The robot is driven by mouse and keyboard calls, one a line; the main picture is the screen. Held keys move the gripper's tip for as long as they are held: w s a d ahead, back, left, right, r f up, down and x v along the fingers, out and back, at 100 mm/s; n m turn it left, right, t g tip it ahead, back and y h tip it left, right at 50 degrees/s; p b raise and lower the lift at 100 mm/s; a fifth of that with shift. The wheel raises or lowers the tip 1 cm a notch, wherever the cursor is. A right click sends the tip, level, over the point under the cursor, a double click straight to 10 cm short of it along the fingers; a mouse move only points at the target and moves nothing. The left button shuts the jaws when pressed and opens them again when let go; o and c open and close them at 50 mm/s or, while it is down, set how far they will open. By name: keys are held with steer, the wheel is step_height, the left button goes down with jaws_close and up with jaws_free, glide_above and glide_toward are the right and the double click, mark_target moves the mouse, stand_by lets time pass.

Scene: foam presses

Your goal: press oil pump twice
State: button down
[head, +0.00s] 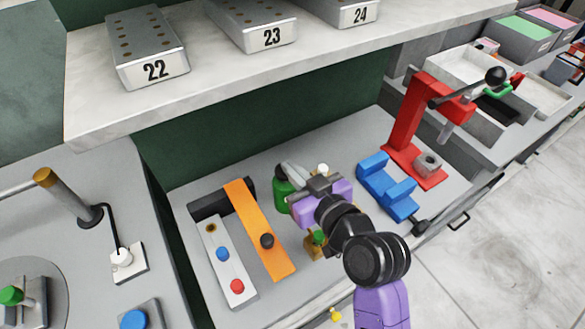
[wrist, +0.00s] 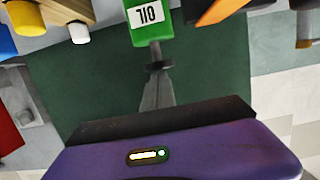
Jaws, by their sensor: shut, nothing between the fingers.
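The oil pump is a green bottle (head: 284,196) on the counter in the head view, partly hidden by my gripper. In the wrist view the green bottle (wrist: 152,35) shows its white OIL label upside down, with a grey neck below the green part. My gripper (head: 283,168) is shut and empty, its grey fingers beside or over the top of the bottle. In the wrist view the shut fingertips (wrist: 157,68) line up with the grey neck. I cannot tell whether they touch.
An orange bar (head: 258,225) with a dark knob and a white button panel (head: 228,262) lie left of the bottle. A blue fixture (head: 386,187) and a red press (head: 405,125) stand to the right. A shelf (head: 110,105) with numbered metal blocks overhangs the back.

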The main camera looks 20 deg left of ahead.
steer(key=shift+f, duration=0.1)
steer(key=shift+f+b, duration=1.05)
steer(key=shift+b, duration=0.1)
step_height(320, 180, up, 4)
steer(key=p, duration=0.3)
steer(key=shift+r, duration=0.25)
steer(key=b+v, duration=0.2)
steer(key=v, duration=0.8)
